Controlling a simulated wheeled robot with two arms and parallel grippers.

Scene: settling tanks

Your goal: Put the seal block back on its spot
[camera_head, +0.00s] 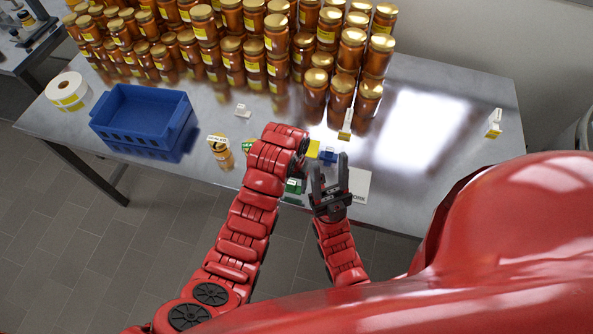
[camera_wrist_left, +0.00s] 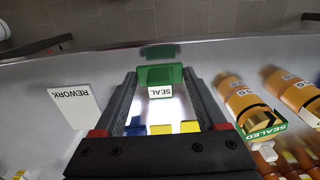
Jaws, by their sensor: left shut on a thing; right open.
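The green seal block (camera_wrist_left: 160,75), with a white SEAL label, is between the fingertips of my left gripper (camera_wrist_left: 160,85), which is shut on it. In the head view the green block (camera_head: 294,187) shows partly below my left wrist, near the table's front edge. My left arm hides most of that gripper there. I cannot tell whether the block touches the table. My right gripper (camera_head: 330,185) is open and empty, just right of the green block. A yellow block (camera_head: 313,149) and a blue block (camera_head: 328,156) are behind it. The block's spot cannot be made out.
A white REWORK card (camera_head: 358,186) lies right of my right gripper. A jar (camera_head: 223,157) with a SEALED sign (camera_head: 217,138) stands left of my left arm. Many stacked jars (camera_head: 255,60) fill the back.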

